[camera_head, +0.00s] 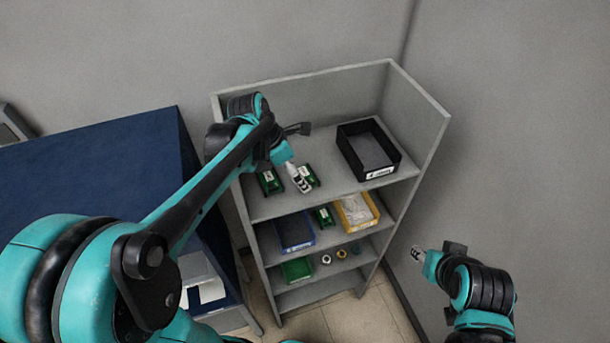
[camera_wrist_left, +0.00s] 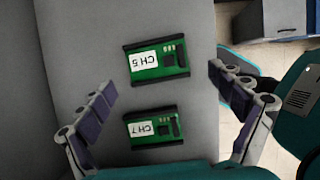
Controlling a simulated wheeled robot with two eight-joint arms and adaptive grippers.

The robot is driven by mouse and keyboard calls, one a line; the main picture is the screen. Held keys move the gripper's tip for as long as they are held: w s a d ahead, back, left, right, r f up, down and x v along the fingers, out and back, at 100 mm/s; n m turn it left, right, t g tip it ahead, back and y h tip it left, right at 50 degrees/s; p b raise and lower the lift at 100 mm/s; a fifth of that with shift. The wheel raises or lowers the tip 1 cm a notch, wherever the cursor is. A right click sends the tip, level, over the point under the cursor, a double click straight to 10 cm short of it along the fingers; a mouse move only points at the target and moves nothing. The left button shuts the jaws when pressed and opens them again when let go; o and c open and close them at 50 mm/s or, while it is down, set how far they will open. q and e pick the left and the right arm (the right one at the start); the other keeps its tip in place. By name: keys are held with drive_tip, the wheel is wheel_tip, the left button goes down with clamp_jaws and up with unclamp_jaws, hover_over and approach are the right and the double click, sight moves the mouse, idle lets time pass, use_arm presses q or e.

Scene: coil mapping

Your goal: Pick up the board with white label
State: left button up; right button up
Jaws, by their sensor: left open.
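Two green boards in black holders lie on the grey top shelf, each with a white label. In the left wrist view, the CH 5 board (camera_wrist_left: 158,60) is upper and the CH 7 board (camera_wrist_left: 153,127) is lower; both labels appear upside down. In the head view one board (camera_head: 270,181) is left of my left wrist's white end and the other (camera_head: 310,174) is partly hidden behind it. My left gripper (camera_wrist_left: 162,80) is open and empty above the boards, its fingers on either side of them. My right arm's end (camera_head: 440,258) is away at right; its finger state is unclear.
A black bin (camera_head: 343,152) stands on the top shelf at right. Lower shelves hold a blue bin (camera_head: 294,248), a yellow bin (camera_head: 372,218), a green bin (camera_head: 297,269) and small parts. The shelf unit's side panel (camera_head: 425,135) rises at right. A blue-topped table (camera_head: 90,165) stands left.

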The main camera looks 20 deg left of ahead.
use_arm(q)
drive_tip(key=shift+x, duration=1.1)
drive_tip(key=shift+w+a, duration=0.1)
drive_tip(key=shift+c, duration=0.4)
drive_tip(key=c, duration=1.1)
drive_tip(key=shift+r, duration=0.15)
